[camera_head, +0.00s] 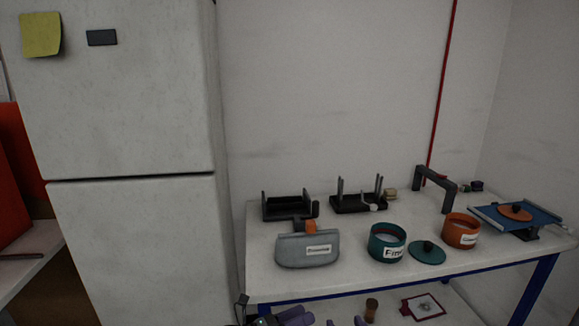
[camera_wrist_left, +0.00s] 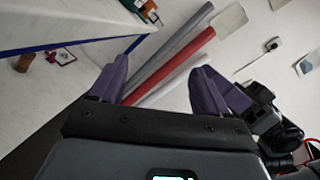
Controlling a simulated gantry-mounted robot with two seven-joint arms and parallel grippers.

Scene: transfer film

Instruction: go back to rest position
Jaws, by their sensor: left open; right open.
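My left gripper (camera_head: 298,316) shows at the bottom edge of the head view, its purple fingers pointing right, low in front of the table. In the left wrist view my left gripper (camera_wrist_left: 158,85) has its two purple fingers spread wide, with nothing between them. Two purple fingertips at the bottom edge of the head view, apart from each other, look like my right gripper (camera_head: 346,322). The rest of it is cut off by the frame. I see nothing held by either gripper.
The white table (camera_head: 340,268) holds a grey pouch (camera_head: 307,249), teal pot (camera_head: 386,243), orange pot (camera_head: 461,231), black racks and a blue tray (camera_head: 490,212). A lower shelf carries a red clipboard (camera_head: 424,307). A white fridge (camera_head: 130,240) stands left. The left wrist view shows a red roll (camera_wrist_left: 165,65).

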